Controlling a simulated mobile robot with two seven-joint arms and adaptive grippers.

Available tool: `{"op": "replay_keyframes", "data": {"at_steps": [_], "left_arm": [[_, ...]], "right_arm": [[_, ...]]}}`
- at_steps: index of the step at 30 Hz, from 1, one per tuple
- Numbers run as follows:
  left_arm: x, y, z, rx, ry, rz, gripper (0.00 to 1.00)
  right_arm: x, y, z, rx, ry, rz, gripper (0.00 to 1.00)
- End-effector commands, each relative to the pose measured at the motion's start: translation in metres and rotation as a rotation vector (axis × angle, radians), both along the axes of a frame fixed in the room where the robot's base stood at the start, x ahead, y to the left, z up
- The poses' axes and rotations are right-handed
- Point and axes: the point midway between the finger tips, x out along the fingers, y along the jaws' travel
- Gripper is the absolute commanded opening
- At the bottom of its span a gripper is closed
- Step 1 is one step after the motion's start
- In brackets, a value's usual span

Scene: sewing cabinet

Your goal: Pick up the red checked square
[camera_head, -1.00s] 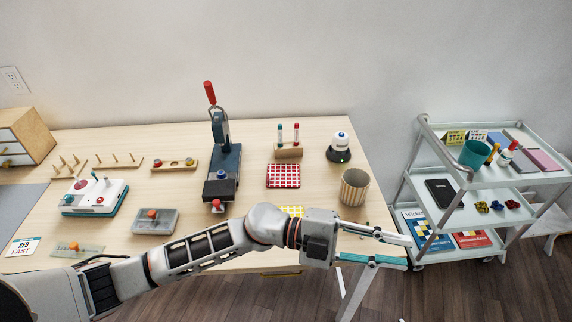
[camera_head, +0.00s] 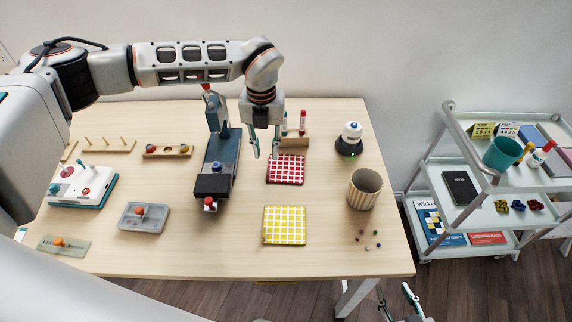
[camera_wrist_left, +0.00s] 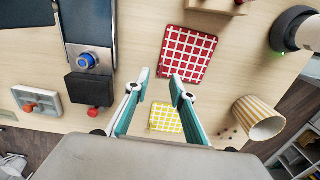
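The red checked square (camera_head: 286,170) lies flat on the table below the wooden holder. It also shows in the left wrist view (camera_wrist_left: 188,55), just beyond my fingertips. My left gripper (camera_head: 266,156) is open and empty, pointing down by the upper left edge of the square in the head view. In the left wrist view its two fingers (camera_wrist_left: 159,75) are apart with nothing between the tips. I cannot tell its exact height above the table. My right gripper (camera_head: 393,290) shows at the bottom edge, below the table front, open and empty.
A yellow checked square (camera_head: 284,225) lies nearer the front. The sewing machine (camera_head: 218,165) stands close left. The wooden holder (camera_head: 294,143), a white-topped black device (camera_head: 349,140) and a striped cup (camera_head: 364,188) stand behind and right. A cart (camera_head: 440,185) is right of the table.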

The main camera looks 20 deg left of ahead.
Motion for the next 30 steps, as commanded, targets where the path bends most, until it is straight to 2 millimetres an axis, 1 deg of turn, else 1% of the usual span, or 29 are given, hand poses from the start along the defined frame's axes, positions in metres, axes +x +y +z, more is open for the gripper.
{"op": "replay_keyframes", "data": {"at_steps": [1, 8, 12, 15, 19, 25, 26, 27, 28, 30], "left_arm": [[-0.001, 0.000, -0.008, 0.000, 0.004, -0.001, 0.24], [-0.003, -0.003, -0.030, -0.003, 0.003, -0.003, 0.24], [-0.007, -0.006, -0.052, -0.003, 0.004, -0.003, 0.24], [-0.006, -0.006, -0.063, -0.004, 0.002, -0.004, 0.24], [-0.006, -0.006, -0.070, -0.004, 0.002, -0.003, 0.24], [-0.005, -0.006, -0.070, -0.005, 0.002, -0.004, 0.24], [-0.005, -0.006, -0.070, -0.005, 0.002, -0.004, 0.16], [-0.005, -0.006, -0.070, -0.005, 0.002, -0.004, 0.05], [-0.005, -0.006, -0.070, -0.005, 0.002, -0.004, 0.00], [-0.005, -0.006, -0.070, -0.005, 0.002, -0.004, 0.00]], "right_arm": [[-0.001, 0.000, 0.000, 0.000, 0.001, 0.000, 0.40], [-0.002, 0.000, 0.001, 0.000, 0.003, 0.000, 0.40], [-0.002, 0.000, 0.004, 0.000, 0.002, 0.001, 0.40], [-0.002, 0.000, 0.003, 0.000, 0.003, 0.000, 0.40], [-0.002, 0.000, 0.003, -0.001, 0.004, 0.000, 0.40], [-0.002, 0.000, 0.002, -0.001, 0.004, 0.000, 0.40], [-0.002, 0.000, 0.002, -0.001, 0.004, 0.000, 0.40], [-0.002, 0.000, 0.002, -0.001, 0.004, 0.000, 0.40], [-0.002, 0.000, 0.002, -0.001, 0.004, 0.000, 0.40], [-0.002, 0.000, 0.002, -0.001, 0.004, 0.000, 0.40]]}}
